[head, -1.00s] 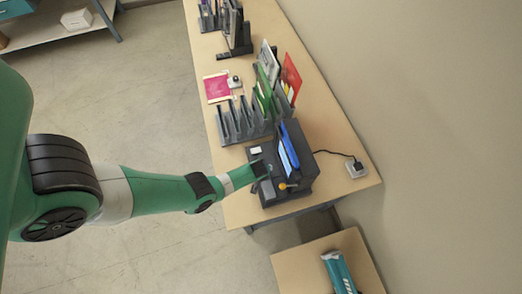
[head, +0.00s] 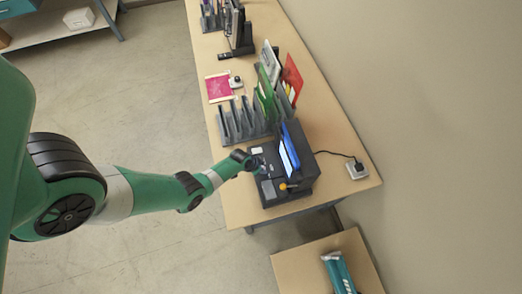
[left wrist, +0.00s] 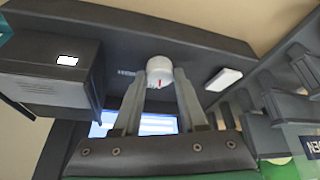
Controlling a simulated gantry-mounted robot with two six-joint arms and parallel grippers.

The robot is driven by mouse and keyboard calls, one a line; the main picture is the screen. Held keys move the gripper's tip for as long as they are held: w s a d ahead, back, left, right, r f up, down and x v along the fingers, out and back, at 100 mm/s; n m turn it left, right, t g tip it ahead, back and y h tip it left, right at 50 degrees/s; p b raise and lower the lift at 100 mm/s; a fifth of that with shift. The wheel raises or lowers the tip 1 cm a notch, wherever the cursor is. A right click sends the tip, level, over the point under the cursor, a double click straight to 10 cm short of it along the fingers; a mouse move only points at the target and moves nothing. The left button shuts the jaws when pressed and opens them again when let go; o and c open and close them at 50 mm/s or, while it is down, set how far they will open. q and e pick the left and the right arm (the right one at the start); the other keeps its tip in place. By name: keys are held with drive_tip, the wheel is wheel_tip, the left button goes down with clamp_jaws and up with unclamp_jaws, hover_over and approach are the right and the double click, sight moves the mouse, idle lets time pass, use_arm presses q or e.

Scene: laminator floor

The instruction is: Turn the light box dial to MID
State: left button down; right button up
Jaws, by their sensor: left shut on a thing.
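The light box (head: 270,201) is a dark grey unit with a raised blue-edged screen, near the front end of the long table. Its dial (left wrist: 159,66) is a small white knob with a red mark in the left wrist view. My left gripper (left wrist: 163,82) is shut on the dial, one finger on each side of it. In the head view my left gripper (head: 257,165) is at the box's left side and hides the dial. Lettering beside the dial is too small to read. My right gripper is not in view.
A white switch (left wrist: 223,79) sits beside the dial. A grey slotted rack (head: 238,125) with green and red folders stands just behind the box. A socket block (head: 357,170) with a cable lies to the right.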

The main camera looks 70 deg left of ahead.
use_arm(q)
drive_tip(key=shift+f+m+h+b, duration=0.1)
drive_tip(key=shift+m+h+b, duration=0.3)
drive_tip(key=shift+m, duration=0.7)
drive_tip(key=shift+c, duration=2.2)
unclamp_jaws()
